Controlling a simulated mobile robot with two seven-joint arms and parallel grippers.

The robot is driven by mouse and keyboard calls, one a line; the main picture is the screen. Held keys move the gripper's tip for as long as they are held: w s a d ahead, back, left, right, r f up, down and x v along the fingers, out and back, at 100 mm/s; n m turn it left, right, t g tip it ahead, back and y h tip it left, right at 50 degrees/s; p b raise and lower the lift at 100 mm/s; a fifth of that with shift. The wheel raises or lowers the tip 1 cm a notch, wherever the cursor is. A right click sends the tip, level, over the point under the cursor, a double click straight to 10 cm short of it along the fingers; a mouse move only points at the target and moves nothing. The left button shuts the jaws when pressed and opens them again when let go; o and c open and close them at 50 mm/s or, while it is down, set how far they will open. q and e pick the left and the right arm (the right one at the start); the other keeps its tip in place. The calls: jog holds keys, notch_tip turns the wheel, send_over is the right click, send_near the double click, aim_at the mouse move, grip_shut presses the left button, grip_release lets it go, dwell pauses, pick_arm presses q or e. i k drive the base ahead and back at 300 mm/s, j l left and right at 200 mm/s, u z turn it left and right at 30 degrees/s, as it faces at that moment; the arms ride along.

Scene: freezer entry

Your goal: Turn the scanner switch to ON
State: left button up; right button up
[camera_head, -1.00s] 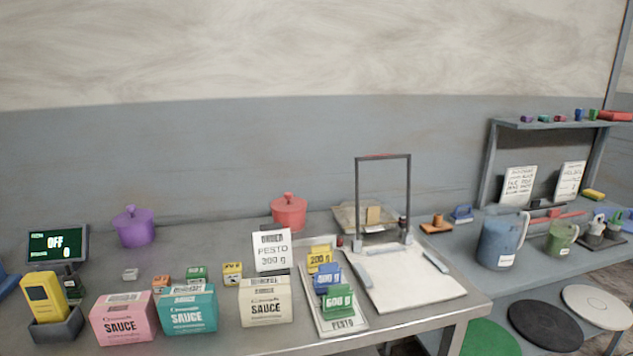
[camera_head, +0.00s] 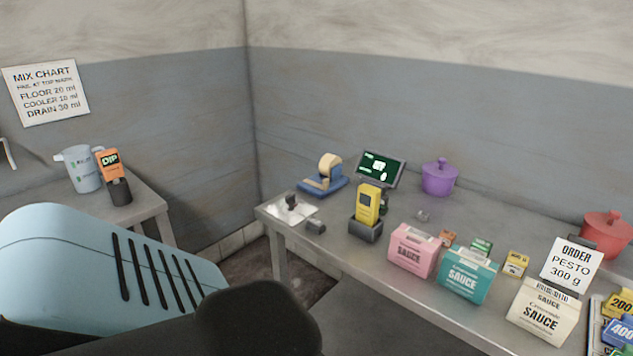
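The yellow scanner (camera_head: 369,198) stands upright in a dark grey holder (camera_head: 366,230) near the front edge of the metal table. Behind it is a tilted display (camera_head: 381,168) with a dark green screen; its text is too small to read now. A small dark part (camera_head: 384,204) shows just right of and behind the scanner, partly hidden by it. I cannot tell whether this is the switch, or what position it is in. Neither gripper is in view; only a light blue and a dark part of my own body fill the lower left.
A floor gap separates the left table (camera_head: 148,207).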

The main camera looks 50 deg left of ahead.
aim_at(290, 200)
jog(key=u, duration=1.9)
